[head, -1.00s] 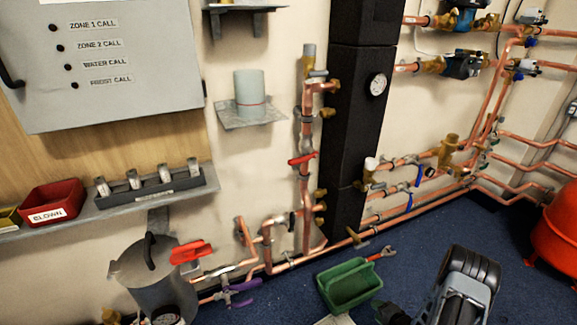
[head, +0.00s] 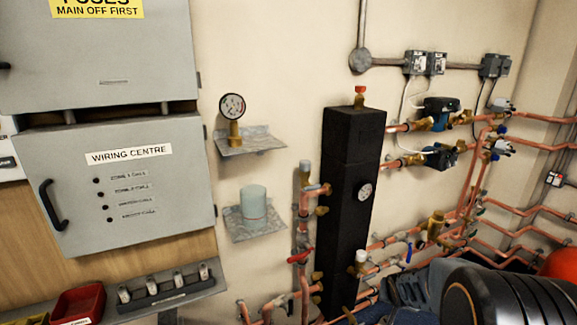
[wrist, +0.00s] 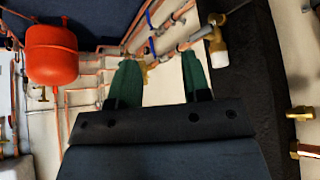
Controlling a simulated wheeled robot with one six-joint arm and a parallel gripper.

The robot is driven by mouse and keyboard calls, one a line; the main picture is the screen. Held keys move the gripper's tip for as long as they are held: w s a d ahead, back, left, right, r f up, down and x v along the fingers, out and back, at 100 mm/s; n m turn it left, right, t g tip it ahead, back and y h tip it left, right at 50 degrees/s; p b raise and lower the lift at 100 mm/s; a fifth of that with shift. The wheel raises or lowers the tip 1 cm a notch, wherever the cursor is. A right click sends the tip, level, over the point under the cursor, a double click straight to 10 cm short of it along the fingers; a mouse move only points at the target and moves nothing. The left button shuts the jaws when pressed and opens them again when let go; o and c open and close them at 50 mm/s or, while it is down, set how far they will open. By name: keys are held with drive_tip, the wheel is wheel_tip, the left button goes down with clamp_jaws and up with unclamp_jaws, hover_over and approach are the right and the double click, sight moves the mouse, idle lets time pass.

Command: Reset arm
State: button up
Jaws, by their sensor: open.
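In the wrist view my gripper (wrist: 158,82) shows two green fingers spread apart with nothing held between them. Pale wall and copper pipe show past the fingers. A brass valve with a white cap (wrist: 217,55) is just right of the right finger; I cannot tell the exact gap. In the head view my dark arm fills the lower right corner and hides the lower pipework there. My fingertips do not show clearly in the head view.
The black column (head: 350,200) stands among copper pipes, with pumps (head: 438,158) on its right. Wall shelves hold a gauge (head: 232,108) and a pale cylinder (head: 254,203). A grey wiring cabinet (head: 125,190) is at left. A red vessel (wrist: 52,52) hangs in the wrist view.

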drive_tip(key=s+a+r+n+g+y+p, duration=0.1)
drive_tip(key=s+a+r+p, duration=0.2)
drive_tip(key=r, duration=0.5)
drive_tip(key=s+a+r+n+p, duration=0.2)
drive_tip(key=s+a+r+p, duration=0.2)
drive_tip(key=s+r, duration=0.4)
drive_tip(key=s+a+r+n+g+y+p, duration=0.1)
drive_tip(key=s+a+r+p, duration=0.3)
drive_tip(key=r, duration=0.4)
drive_tip(key=shift+s+a+r+n+g+y, duration=0.35)
drive_tip(key=shift+s+a+n, duration=0.25)
drive_tip(key=shift+s+a, duration=0.35)
